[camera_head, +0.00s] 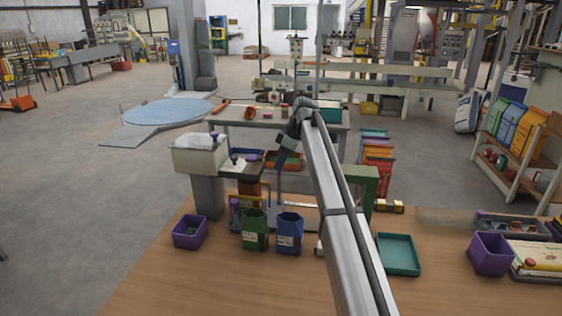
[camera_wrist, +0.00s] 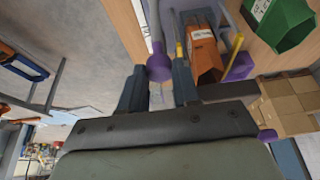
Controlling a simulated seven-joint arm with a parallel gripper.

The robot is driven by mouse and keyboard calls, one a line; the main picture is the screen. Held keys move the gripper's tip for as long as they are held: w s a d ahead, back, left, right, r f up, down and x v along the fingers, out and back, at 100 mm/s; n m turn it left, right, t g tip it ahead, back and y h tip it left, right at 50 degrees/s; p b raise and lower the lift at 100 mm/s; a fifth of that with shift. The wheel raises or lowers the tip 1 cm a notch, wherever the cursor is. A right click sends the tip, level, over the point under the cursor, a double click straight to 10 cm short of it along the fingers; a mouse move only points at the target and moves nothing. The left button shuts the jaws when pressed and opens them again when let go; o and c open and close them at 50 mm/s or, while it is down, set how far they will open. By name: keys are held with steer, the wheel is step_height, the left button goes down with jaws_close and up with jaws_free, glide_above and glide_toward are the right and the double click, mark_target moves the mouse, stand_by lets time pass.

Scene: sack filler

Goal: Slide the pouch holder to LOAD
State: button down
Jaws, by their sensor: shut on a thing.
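In the wrist view, the two dark fingers of my gripper (camera_wrist: 159,82) are closed on a round purple knob (camera_wrist: 159,66) at the end of a grey rod. An orange pouch (camera_wrist: 206,58) with a white label stands just right of the fingers. Purple holder parts (camera_wrist: 240,66) show beside it, partly hidden. In the head view, my gripper (camera_head: 287,152) reaches down at the filler, right of its pale hopper (camera_head: 201,155). My forearm hides part of the filler there. I cannot read a LOAD mark in either view.
A green bin (camera_head: 255,231) and a blue bin (camera_head: 289,234) stand in front of the filler. A purple tray (camera_head: 190,232) is at left and a teal tray (camera_head: 398,254) at right. The front of the wooden table (camera_head: 240,288) is clear. Cardboard boxes (camera_wrist: 290,102) show in the wrist view.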

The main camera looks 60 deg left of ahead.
steer(key=w+d, duration=0.9)
steer(key=shift+w, duration=0.15)
steer(key=shift+d, duration=0.1)
steer(key=c, duration=0.8)
jaws_free()
steer(key=v, duration=1.3)
steer(key=shift+r, duration=0.4)
steer(key=shift+d, duration=0.1)
steer(key=shift+w, duration=0.1)
